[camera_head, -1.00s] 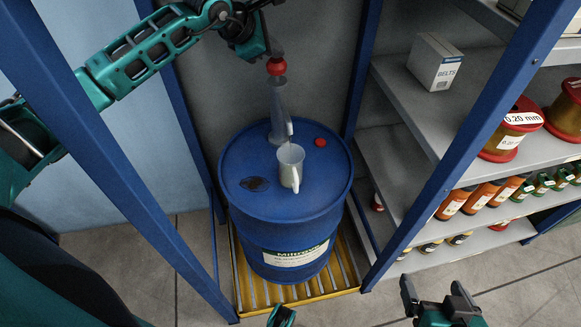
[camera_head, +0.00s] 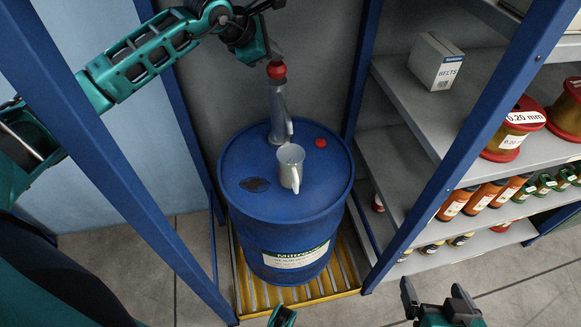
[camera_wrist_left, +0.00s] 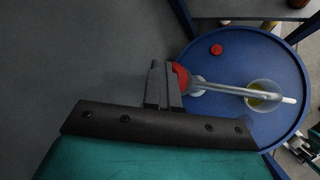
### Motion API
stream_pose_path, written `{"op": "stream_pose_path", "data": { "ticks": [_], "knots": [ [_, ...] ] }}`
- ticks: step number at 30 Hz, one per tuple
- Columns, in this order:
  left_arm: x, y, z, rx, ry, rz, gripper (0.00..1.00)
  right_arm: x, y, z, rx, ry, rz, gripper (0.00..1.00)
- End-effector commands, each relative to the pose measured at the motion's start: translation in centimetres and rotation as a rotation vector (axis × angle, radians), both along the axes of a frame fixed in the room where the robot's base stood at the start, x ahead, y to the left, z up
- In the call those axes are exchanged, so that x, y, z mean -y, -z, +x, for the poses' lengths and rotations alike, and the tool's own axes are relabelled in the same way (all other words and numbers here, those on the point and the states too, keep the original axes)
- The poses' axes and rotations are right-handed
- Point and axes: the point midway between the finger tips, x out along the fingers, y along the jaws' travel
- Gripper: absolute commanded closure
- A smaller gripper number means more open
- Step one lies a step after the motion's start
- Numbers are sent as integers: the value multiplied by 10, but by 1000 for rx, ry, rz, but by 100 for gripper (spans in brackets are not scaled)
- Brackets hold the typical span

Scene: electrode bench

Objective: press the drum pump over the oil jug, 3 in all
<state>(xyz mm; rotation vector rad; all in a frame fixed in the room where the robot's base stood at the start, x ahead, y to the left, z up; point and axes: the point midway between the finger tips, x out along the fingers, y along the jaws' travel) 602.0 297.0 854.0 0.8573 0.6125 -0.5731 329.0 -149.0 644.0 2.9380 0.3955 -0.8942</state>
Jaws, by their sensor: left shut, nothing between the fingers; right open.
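The blue drum (camera_head: 240,215) stands upright with the grey drum pump (camera_head: 278,108) on its top. The pump's red knob (camera_head: 276,71) sits low, close against the pump body. The grey oil jug (camera_head: 291,165) stands upright on the drum lid in front of the pump. In the left wrist view the pump's spout (camera_wrist_left: 228,88) reaches over the jug (camera_wrist_left: 262,88), with yellowish oil inside. My left gripper (camera_head: 274,58) is shut, holds nothing, and its fingertips are on top of the knob. My right gripper (camera_head: 436,298) is open and empty at the lower right, far from the drum.
The drum stands on a yellow-edged grate (camera_head: 322,293) between blue frame posts (camera_head: 428,175). Shelves at right hold a belts box (camera_head: 436,62), wire spools (camera_head: 512,130) and several bottles. A red cap (camera_head: 320,142) sits on the drum lid.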

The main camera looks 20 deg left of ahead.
Motion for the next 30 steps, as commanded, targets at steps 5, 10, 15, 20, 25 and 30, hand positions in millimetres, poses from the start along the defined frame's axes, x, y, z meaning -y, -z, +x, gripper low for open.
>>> {"op": "stream_pose_path", "data": {
  "ticks": [5, 10, 15, 20, 25, 30],
  "knots": [
    [0, 3, -3, -21, 0, 5, 100, 0, -4, 0, 0, 0, 0, 7],
    [0, -8, -3, -20, 0, 5, 100, 0, -11, 0, 0, 0, 0, 7],
    [-1, -18, -2, -18, -1, 5, 100, 0, -17, 0, 1, 0, 0, 7],
    [0, -19, -2, -16, -1, 4, 100, 0, -17, 0, 1, 0, 0, 7],
    [0, -20, -2, -15, -1, 4, 100, 0, -17, 0, 1, 0, 0, 7],
    [0, -29, -2, -14, -1, 4, 100, 0, -23, 0, 1, 0, 0, 7]
  ]
}}
